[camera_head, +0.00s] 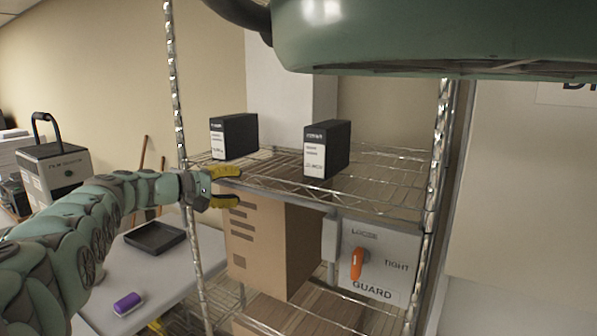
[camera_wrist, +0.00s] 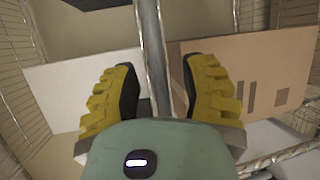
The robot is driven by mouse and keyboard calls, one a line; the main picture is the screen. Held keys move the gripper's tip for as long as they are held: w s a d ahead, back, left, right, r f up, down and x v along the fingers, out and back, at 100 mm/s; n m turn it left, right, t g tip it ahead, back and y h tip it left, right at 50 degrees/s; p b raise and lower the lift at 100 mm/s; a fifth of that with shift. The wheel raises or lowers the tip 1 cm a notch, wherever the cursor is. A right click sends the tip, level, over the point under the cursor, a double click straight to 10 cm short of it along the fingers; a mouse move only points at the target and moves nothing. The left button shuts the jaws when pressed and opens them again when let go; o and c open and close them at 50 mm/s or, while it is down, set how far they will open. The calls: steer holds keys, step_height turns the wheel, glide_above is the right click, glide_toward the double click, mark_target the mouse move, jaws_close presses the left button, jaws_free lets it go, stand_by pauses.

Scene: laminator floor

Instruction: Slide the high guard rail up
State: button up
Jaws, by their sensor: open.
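The guard rail (camera_head: 290,199) appears as a thin metal bar along the front edge of the wire shelf, at about the height of its lattice edge. In the wrist view a metal bar (camera_wrist: 152,45) runs between my fingers. My gripper (camera_head: 226,187), with yellow fingers, is at the left end of the shelf front. It is open, with one finger on either side of the bar and gaps beside it (camera_wrist: 160,85). A panel marked GUARD (camera_head: 385,245) hangs below the shelf. Its orange knob (camera_head: 357,264) stands upright, between the words LOOSE above and TIGHT to the right.
Two black boxes (camera_head: 235,137) (camera_head: 327,150) stand on the wire shelf. A cardboard box (camera_head: 268,240) sits below it, close under my gripper. Metal posts (camera_head: 178,100) (camera_head: 436,160) flank the shelf. A table at left holds a black tray (camera_head: 155,237) and a purple item (camera_head: 127,304).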

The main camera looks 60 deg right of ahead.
steer(key=shift+o, duration=0.5)
steer(key=shift+s+d, duration=0.25)
steer(key=shift+s, duration=0.1)
steer(key=c, duration=0.8)
jaws_close()
